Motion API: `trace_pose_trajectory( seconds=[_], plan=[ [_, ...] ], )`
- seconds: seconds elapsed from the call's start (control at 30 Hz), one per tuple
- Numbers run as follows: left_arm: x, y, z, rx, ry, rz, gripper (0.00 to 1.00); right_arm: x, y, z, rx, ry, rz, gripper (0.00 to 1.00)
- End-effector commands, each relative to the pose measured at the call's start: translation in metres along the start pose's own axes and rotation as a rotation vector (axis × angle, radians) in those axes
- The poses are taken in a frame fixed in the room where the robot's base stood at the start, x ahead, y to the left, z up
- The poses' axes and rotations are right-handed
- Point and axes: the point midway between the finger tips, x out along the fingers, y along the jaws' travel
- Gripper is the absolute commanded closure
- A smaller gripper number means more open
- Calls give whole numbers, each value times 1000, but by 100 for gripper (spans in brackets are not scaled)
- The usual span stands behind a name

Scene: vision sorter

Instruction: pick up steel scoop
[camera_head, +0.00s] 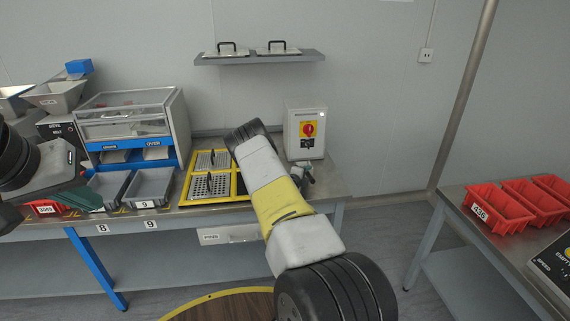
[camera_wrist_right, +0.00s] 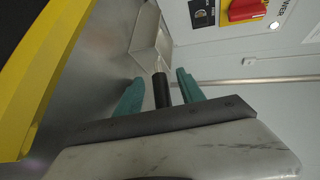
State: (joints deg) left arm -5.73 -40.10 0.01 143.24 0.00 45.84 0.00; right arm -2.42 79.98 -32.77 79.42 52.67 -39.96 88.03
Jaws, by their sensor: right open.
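The steel scoop (camera_wrist_right: 147,32) lies on the steel bench in the right wrist view, with its metal pan pointing away and its black handle (camera_wrist_right: 161,92) toward me. My right gripper (camera_wrist_right: 160,78) is open, with one green finger on each side of the handle. I cannot tell whether either finger touches it. In the head view my right arm hides most of the scoop and of the right gripper (camera_head: 306,174). My left gripper (camera_head: 82,196) is at the far left over the bench front; its jaw opening is not clear.
A yellow-framed tray with perforated plates (camera_head: 182,190) lies left of my right arm. A box with a red switch (camera_head: 304,133) stands behind. Grey bins (camera_head: 150,187) are further left. Red bins (camera_head: 497,208) stand on another bench at right. A shelf (camera_head: 258,59) hangs above.

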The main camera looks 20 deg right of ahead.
Motion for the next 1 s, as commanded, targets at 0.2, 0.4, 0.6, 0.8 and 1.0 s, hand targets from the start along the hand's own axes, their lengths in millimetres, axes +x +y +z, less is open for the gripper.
trace_pose_trajectory(
  seconds=[0.2,0.4,0.6,0.8,1.0],
  plan=[
    [0,0,0,0,0,0,100,0,0,0,0,1,1,64],
    [0,0,0,0,0,0,100,0,0,0,-1,1,1,100],
    [0,0,0,0,0,0,100,0,0,0,0,0,0,100],
    [0,0,0,0,0,0,100,-1,-2,0,0,1,0,100],
    [0,0,0,0,0,0,100,-5,-16,-1,2,1,-1,100]
  ],
)
